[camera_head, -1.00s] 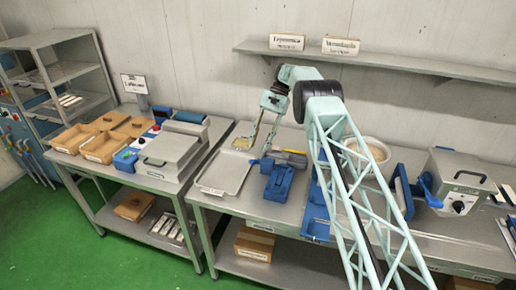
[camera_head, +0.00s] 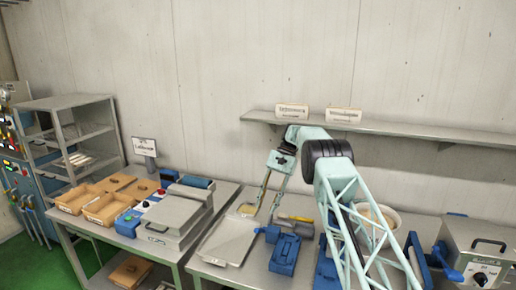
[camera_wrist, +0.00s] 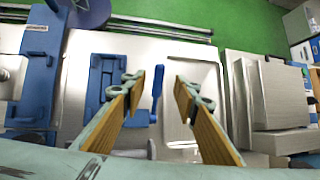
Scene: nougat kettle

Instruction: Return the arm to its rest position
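My gripper (camera_head: 267,215) hangs from the pale green arm above the middle table, over the gap between a metal tray and a blue fixture. In the wrist view my gripper (camera_wrist: 160,78) shows two wood-coloured fingers held well apart, with nothing gripped. The blue fixture (camera_head: 284,255) stands on the table; in the wrist view its upright blue lever (camera_wrist: 157,82) shows in the gap between the fingers, seemingly below them. The metal tray (camera_head: 228,243) lies to the left of the fixture. The exact height of the fingertips is hard to tell.
A grey lidded press (camera_head: 172,218) and wooden boxes (camera_head: 104,208) stand on the left table. A pale round bowl or kettle (camera_head: 378,215) is partly behind my arm. A grey machine (camera_head: 480,250) stands at right. A wall shelf (camera_head: 390,128) runs behind the arm.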

